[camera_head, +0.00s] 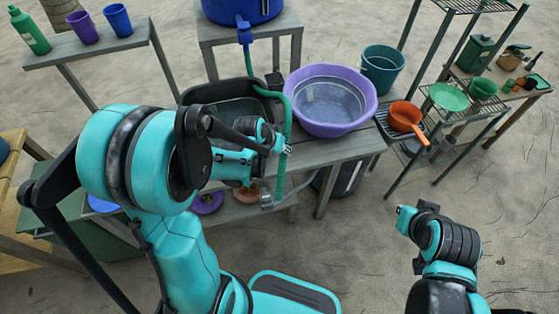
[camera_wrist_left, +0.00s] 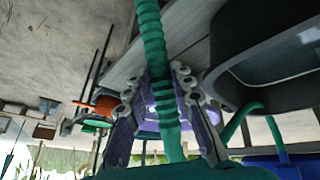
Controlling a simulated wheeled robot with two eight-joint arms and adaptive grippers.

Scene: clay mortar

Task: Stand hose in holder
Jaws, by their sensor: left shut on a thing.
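The green ribbed hose (camera_head: 287,115) arches over the table's front and hangs down in front of it. My left gripper (camera_head: 284,149) is shut on the hose. In the left wrist view, the hose (camera_wrist_left: 154,45) runs between the two fingers of my left gripper (camera_wrist_left: 163,95). A small grey bracket (camera_head: 267,199), which looks like the holder, sits on the table's front side close to the hose's lower end. I cannot tell whether the hose is inside it or beside it. My right gripper (camera_head: 404,213) is apart from everything at the lower right; its jaws are too small to read.
A purple basin (camera_head: 358,115) stands on the table right of the hose, and a dark tub (camera_head: 262,88) is partly behind my left arm. A blue barrel with a tap (camera_head: 245,25) stands behind. An orange pot (camera_head: 405,117) is on the right rack. Sandy floor in front is clear.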

